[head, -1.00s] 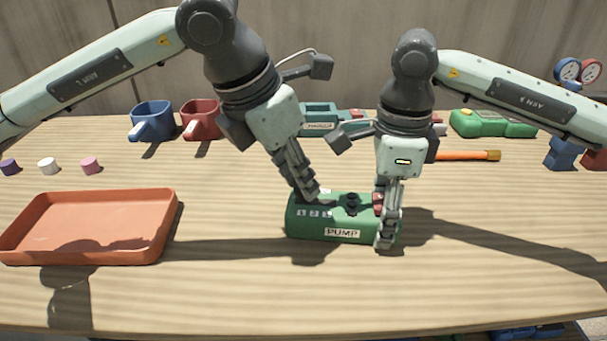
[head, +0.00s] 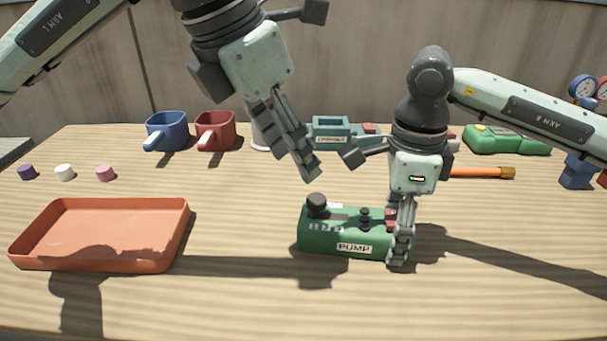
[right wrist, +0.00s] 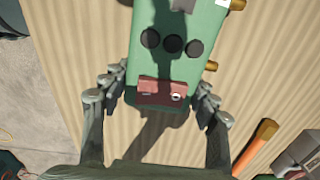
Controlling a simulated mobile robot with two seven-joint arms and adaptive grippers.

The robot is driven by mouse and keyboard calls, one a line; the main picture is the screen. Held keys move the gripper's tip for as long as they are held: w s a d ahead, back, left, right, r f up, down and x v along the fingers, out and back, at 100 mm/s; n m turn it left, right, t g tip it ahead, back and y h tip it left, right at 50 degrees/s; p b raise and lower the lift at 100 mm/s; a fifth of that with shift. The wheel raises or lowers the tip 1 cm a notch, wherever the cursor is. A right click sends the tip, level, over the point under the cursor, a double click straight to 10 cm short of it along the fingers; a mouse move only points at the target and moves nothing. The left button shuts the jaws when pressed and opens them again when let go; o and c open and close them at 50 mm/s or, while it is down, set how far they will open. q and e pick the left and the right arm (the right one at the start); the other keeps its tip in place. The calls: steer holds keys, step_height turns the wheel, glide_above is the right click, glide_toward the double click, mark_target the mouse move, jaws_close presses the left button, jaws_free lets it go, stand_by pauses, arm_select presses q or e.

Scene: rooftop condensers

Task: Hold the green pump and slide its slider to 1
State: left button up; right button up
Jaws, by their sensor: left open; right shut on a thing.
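The green pump (head: 328,243) lies on the table, its PUMP label facing me. A black slider knob (head: 317,204) stands at its left end, by small position marks too small to read. My right gripper (head: 400,248) is shut on the pump's right end, beside a red part (head: 391,216). The right wrist view shows the fingers of my right gripper (right wrist: 157,97) on both sides of the pump (right wrist: 178,65), with three dark round buttons (right wrist: 172,44) between them and the far end. My left gripper (head: 307,168) is open and empty, above and behind the pump, apart from the knob.
An orange tray (head: 100,264) is at the left front, with three small caps (head: 65,173) behind it. Blue (head: 168,127) and red (head: 217,127) mugs, a teal device (head: 331,127), a green case (head: 505,140) and an orange-handled tool (head: 480,172) stand farther back. The table front is clear.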

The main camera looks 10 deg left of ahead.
arm_select(q)
steer(key=v, duration=0.4)
steer(key=shift+f, duration=0.1)
arm_select(e)
steer(key=o, duration=1.8)
steer(key=shift+o, duration=0.6)
steer(key=shift+o, duration=1.3)
